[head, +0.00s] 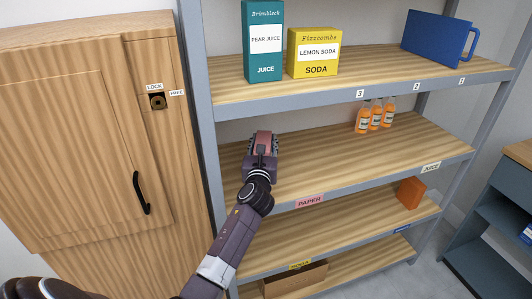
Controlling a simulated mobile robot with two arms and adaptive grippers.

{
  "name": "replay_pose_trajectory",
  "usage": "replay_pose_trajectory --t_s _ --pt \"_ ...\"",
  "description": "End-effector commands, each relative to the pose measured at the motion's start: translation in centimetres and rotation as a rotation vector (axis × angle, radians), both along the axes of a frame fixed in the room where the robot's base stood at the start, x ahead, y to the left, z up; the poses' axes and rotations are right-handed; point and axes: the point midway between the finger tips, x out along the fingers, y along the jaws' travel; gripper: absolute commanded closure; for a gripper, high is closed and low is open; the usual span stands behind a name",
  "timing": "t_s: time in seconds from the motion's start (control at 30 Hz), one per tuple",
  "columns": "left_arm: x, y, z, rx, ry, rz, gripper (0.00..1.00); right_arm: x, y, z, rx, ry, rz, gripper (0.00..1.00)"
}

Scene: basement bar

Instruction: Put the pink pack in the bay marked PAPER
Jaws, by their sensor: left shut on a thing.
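My left gripper (261,147) reaches over the left part of the middle shelf. It is shut on the pink pack (264,138), which shows only partly between the dark fingers. The bay marked PAPER (310,175) is the left part of this shelf, with a pink PAPER label (309,201) on its front edge. The pack is above or on the boards, left of the label; I cannot tell whether it touches them. My right gripper is not in view.
Several orange bottles (375,117) stand farther back right on this shelf, which also bears a JUICE label (430,167). The shelf above holds a teal juice carton (263,45), yellow soda box (314,55) and blue container (436,40). A wooden cabinet (75,140) stands left.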

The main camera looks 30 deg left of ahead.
Motion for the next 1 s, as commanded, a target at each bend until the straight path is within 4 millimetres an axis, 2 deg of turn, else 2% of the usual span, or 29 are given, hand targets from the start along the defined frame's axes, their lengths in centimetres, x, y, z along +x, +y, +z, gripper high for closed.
replay_pose_trajectory --t_s 0.1,0.2,0.6,0.63,0.77,1.0 --pt "0.0 -0.1 -2.3 -0.006 0.003 0.0 0.97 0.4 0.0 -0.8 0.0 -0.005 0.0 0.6" --pt "0.0 -0.1 -3.3 -0.003 0.003 0.0 0.97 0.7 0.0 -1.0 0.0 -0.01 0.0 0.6" --pt "0.0 -0.1 -3.7 -0.001 0.002 -0.002 0.97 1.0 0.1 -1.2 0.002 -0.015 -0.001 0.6" --pt "0.0 -0.1 -3.7 -0.001 0.003 -0.002 0.62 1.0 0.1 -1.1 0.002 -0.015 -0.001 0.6" --pt "0.0 -0.1 -3.7 -0.001 0.003 -0.002 0.48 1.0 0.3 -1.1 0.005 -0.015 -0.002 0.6" --pt "0.0 -0.1 -3.6 -0.001 0.003 -0.002 0.47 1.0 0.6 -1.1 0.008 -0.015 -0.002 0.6"
